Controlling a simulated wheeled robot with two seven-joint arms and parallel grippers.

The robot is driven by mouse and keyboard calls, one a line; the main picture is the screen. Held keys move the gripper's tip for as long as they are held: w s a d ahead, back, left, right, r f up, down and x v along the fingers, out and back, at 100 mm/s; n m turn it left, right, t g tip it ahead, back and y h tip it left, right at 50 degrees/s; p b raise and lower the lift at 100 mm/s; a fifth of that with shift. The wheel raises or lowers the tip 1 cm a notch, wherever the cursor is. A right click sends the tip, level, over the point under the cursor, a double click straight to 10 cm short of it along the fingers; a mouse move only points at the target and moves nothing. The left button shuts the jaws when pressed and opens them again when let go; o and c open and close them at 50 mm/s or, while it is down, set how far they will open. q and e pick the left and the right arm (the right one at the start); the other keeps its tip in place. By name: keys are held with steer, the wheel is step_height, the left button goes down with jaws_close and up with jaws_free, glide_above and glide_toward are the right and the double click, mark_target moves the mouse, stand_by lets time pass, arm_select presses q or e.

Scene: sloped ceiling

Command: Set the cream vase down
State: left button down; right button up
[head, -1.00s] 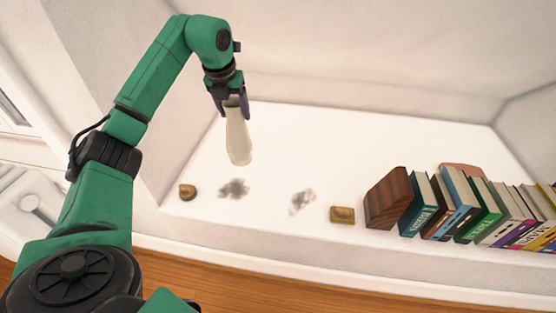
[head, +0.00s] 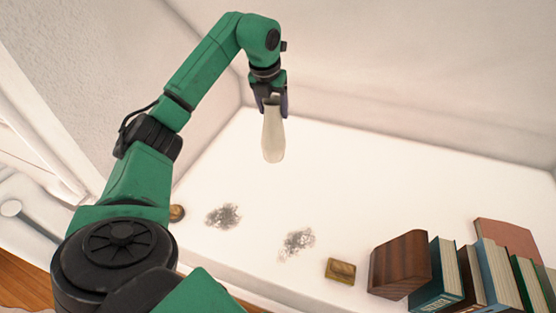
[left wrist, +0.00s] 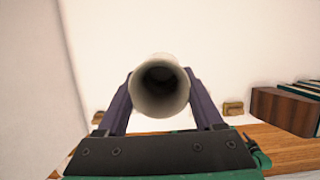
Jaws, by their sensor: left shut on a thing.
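The cream vase (head: 273,140) is a slim bottle shape, held by its upper part and hanging nearly upright over the white shelf (head: 350,195). My left gripper (head: 271,102) is shut on it. In the left wrist view the vase's round open mouth (left wrist: 161,85) faces the camera between the purple fingers of the left gripper (left wrist: 160,100). Whether the vase's base touches the shelf I cannot tell. My right gripper is not in view.
Two dark smudges, one on the left (head: 223,216) and one on the right (head: 297,243), mark the shelf. A small brass block (head: 340,270) and a rounded brass piece (head: 177,213) sit near its front edge. A wooden block (head: 400,264) and several books (head: 440,285) stand at right. The back middle is clear.

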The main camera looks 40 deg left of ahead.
mark_target(273, 147)
arm_select(q)
step_height(273, 147, down, 14)
steer(key=b, duration=0.2)
steer(key=shift+s+r+b, duration=0.1)
steer(key=shift+s+b, duration=0.05)
steer(key=shift+b, duration=0.15)
step_height(273, 147, down, 5)
steer(key=shift+r, duration=0.1)
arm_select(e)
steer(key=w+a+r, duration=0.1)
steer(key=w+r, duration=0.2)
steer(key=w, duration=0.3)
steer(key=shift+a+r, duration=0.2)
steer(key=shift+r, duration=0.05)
arm_select(q)
steer(key=shift+b, duration=0.3)
steer(key=shift+c, duration=0.2)
jaws_free()
